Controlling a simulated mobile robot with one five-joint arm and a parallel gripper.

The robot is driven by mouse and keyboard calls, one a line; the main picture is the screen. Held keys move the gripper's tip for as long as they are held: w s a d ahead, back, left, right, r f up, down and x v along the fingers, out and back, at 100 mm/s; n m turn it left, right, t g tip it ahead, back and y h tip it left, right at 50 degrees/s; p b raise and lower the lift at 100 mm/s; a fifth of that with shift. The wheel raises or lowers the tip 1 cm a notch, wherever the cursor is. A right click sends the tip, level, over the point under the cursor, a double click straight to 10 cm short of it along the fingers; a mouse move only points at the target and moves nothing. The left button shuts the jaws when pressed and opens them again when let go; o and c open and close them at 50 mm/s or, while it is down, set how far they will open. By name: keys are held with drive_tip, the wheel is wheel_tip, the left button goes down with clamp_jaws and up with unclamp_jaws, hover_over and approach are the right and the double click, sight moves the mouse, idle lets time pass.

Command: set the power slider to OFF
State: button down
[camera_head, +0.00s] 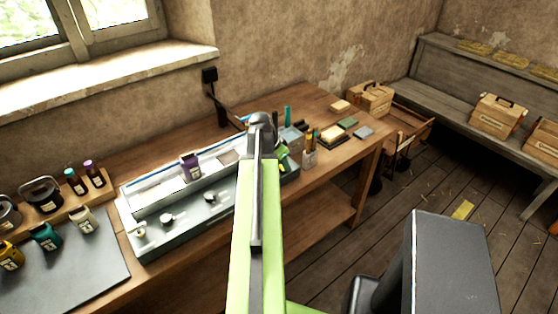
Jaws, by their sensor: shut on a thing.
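The machine with a long grey-green front panel (190,212) stands on the wooden bench. Its front shows a few pale knobs, one at the left end (140,232) and another further right (210,197). I cannot make out the power slider or its OFF mark; my arm covers part of the panel's right side. My green arm reaches up the middle of the picture to a grey joint over the machine. A small green and black part of my gripper (281,152) shows just right of the arm, at the machine's right end. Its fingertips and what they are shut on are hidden.
Brushes in a holder (309,155), sponges and blocks lie right of my arm. A bench with wooden boxes (497,115) is at right.

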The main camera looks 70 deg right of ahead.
drive_tip(key=shift+s+a, duration=0.1)
drive_tip(key=shift+s, duration=0.1)
drive_tip(key=c, duration=1.1)
unclamp_jaws()
drive_tip(key=shift+s, duration=0.1)
drive_tip(key=p+v, duration=1.6)
drive_tip(key=v, duration=0.1)
drive_tip(key=shift+r, duration=0.25)
